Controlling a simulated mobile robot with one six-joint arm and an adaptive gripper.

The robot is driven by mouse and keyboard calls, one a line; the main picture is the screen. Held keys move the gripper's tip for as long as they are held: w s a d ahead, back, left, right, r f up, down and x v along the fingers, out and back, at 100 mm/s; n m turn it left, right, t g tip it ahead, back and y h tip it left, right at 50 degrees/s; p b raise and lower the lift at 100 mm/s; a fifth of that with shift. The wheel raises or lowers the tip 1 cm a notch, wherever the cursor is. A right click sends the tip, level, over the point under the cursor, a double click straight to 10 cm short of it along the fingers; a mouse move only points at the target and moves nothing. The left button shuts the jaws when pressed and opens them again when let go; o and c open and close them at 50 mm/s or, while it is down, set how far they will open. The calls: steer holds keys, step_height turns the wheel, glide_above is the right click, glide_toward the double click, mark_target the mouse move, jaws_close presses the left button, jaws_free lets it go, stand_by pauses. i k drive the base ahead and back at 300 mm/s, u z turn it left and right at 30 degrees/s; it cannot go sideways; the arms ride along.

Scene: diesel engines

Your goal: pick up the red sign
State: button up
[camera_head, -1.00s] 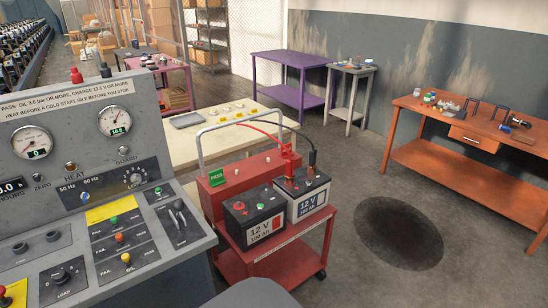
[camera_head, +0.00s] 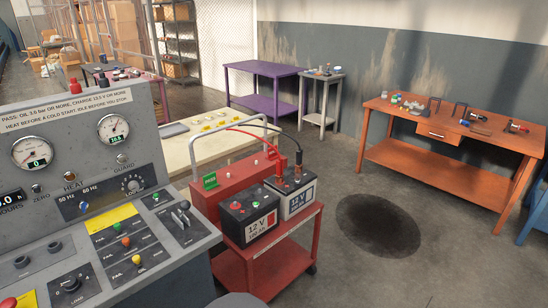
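No red sign can be made out in this view. A small green sign marked PASS (camera_head: 210,180) stands at the left end of the red charger box (camera_head: 226,192) on the red cart (camera_head: 290,255). Two 12 V batteries, one black-topped (camera_head: 250,218) and one grey (camera_head: 293,194), sit on the cart, with a red clamp and a black clamp on them. My gripper is not in view.
A grey control console (camera_head: 75,240) with gauges fills the left front. A cream table (camera_head: 200,150), a purple table (camera_head: 265,72), a small grey table (camera_head: 322,82) and an orange workbench (camera_head: 440,175) with parts stand behind. Open floor with a dark stain (camera_head: 380,225) lies right of the cart.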

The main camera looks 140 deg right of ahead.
mark_target(272, 155)
steer(key=z, duration=1.95)
steer(key=i, duration=0.1)
steer(key=z, duration=2.8)
